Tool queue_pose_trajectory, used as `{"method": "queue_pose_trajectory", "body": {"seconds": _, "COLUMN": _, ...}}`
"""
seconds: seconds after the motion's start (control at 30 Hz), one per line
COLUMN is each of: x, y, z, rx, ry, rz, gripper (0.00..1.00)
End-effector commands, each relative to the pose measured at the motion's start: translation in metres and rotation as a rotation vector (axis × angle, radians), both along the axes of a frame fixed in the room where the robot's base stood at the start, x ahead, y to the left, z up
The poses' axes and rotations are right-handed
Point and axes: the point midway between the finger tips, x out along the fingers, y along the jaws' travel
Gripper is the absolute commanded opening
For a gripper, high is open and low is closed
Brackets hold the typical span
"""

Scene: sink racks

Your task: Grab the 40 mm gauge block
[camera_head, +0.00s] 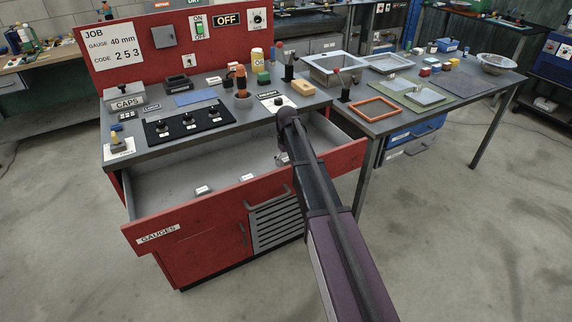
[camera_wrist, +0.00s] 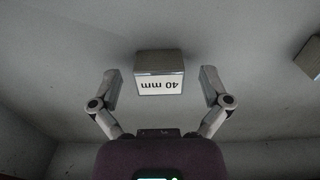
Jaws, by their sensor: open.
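The 40 mm gauge block (camera_wrist: 160,63) is a small grey block with a white label reading "40 mm", upside down in the wrist view. It lies on the floor of the open drawer marked GAUGES (camera_head: 140,192). My gripper (camera_wrist: 162,88) is open, with one finger to each side of the block and a gap on both sides. In the head view my gripper (camera_head: 282,157) reaches down into the drawer's right part, and my arm hides much of that area; I cannot clearly make out the block there.
Two other small labelled blocks, one at the left (camera_head: 203,190) and one nearer the middle (camera_head: 247,178), lie in the drawer near its front wall. The drawer walls surround my gripper. The worktop (camera_head: 220,130) above the drawer holds several tools and a black switch panel (camera_head: 189,122).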

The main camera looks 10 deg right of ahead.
Motion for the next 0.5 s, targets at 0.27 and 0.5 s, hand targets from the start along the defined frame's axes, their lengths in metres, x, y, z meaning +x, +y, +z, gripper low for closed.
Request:
{"method": "queue_pose_trajectory", "body": {"seconds": 0.27, "x": 0.0000, "y": -0.0004, "z": 0.0002, "rx": 0.000, "ry": 0.000, "rz": -0.001, "gripper": 0.97}}
{"method": "queue_pose_trajectory", "body": {"seconds": 0.5, "x": 0.0000, "y": -0.0006, "z": 0.0002, "rx": 0.000, "ry": 0.000, "rz": -0.001, "gripper": 0.64}}
